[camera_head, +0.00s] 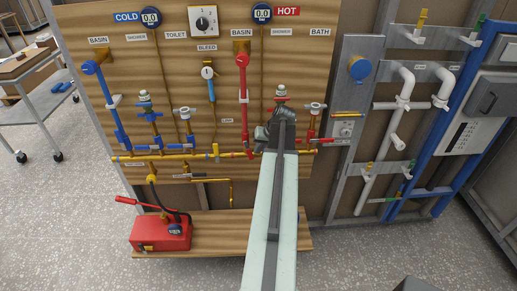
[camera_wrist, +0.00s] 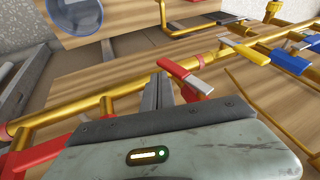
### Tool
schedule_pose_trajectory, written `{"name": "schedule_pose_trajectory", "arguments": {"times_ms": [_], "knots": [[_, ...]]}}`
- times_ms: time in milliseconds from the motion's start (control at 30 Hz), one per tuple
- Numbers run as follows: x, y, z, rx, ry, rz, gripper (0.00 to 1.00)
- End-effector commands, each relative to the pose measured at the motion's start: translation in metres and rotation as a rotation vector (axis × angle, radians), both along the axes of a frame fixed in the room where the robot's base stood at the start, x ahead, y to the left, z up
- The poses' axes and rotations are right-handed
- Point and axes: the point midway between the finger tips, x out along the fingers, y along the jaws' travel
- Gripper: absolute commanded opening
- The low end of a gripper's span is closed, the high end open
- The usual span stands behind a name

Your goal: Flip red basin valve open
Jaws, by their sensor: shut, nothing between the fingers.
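The red BASIN pipe (camera_head: 243,75) runs down the wooden board under the right BASIN label in the head view. A small red part (camera_head: 250,153) shows at its lower end by the yellow pipe, partly beside my gripper. My gripper (camera_head: 268,132) is just right of that pipe's lower end. In the wrist view a lever with a red handle and pale metal end (camera_wrist: 186,76) lies just beyond my fingertips (camera_wrist: 168,92). I cannot tell for certain that it is the basin valve, or whether the fingers touch it. My fingers are shut and empty.
A yellow pipe (camera_head: 180,156) crosses the board's lower part. A red pump box (camera_head: 160,232) stands on the wooden shelf below. A cart (camera_head: 45,100) stands left.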

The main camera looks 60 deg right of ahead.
Motion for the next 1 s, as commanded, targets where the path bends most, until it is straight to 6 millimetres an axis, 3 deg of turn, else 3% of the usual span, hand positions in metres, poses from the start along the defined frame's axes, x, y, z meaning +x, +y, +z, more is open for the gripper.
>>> {"name": "schedule_pose_trajectory", "arguments": {"times_ms": [167,300,500,767,1000], "knots": [[-0.012,-0.018,0.014,0.0,0.0,0.007,0.0],[-0.038,-0.019,0.051,0.0,0.0,0.007,0.0],[-0.066,-0.023,0.08,-0.001,-0.001,0.009,0.0],[-0.078,-0.024,0.087,0.001,-0.001,0.009,0.0],[-0.066,-0.012,0.085,0.01,-0.082,0.038,0.0]]}}
